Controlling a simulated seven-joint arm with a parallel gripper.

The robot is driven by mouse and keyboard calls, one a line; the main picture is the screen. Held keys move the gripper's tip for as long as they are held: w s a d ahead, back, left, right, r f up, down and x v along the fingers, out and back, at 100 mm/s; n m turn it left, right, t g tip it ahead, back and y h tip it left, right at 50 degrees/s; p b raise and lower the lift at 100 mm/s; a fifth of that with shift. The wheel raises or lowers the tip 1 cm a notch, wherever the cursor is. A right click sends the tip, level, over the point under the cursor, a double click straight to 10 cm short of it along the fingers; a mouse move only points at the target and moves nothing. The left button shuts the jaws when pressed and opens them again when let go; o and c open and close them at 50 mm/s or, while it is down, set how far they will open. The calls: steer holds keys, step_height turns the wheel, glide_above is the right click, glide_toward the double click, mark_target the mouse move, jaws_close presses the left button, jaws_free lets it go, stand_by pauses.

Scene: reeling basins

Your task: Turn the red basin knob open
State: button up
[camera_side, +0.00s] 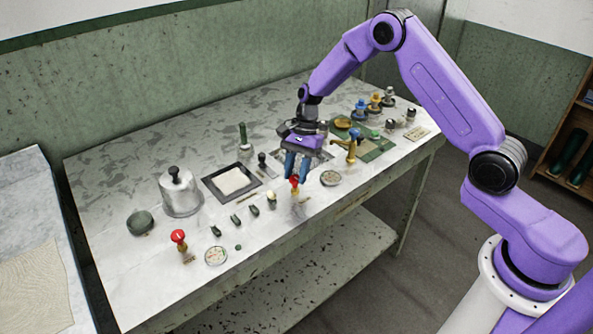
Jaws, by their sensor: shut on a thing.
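My gripper (297,175) points down over the front middle of the table, its blue fingers shut on a small red knob (294,182). The fingertips hide part of the knob's top, and its turn angle is too small to tell. A second red knob (179,236) stands upright on a brownish base at the front left, apart from my gripper. I cannot tell from the picture which of the two is the basin knob.
The marbled table (110,185) carries a metal bell-shaped cover (181,195), a black-framed white tray (226,183), a brass tap (350,146) and round dishes (216,256). Several small dark pieces lie left of my gripper. Knobs in blue, yellow and grey stand at the back right.

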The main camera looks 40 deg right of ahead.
steer(key=n, duration=0.2)
steer(key=n+g, duration=0.1)
steer(key=n, duration=0.1)
steer(key=shift+w+a+n+g+h, duration=0.2)
steer(key=shift+n+g+h, duration=0.1)
steer(key=shift+n+h, duration=0.1)
steer(key=n, duration=0.2)
steer(key=n+g+h, duration=0.1)
steer(key=n, duration=0.1)
steer(key=shift+w+a+n+h, duration=0.1)
steer(key=shift+n+h, duration=0.2)
steer(key=n+h, duration=0.1)
steer(key=n, duration=0.3)
steer(key=shift+a+h, duration=0.15)
steer(key=shift+h, duration=0.25)
steer(key=shift+a+n+h, duration=0.1)
steer(key=shift+n+h, duration=0.6)
steer(key=shift+n, duration=1.5)
steer(key=o, duration=1)
steer(key=shift+o, duration=0.2)
steer(key=shift+r, duration=0.1)
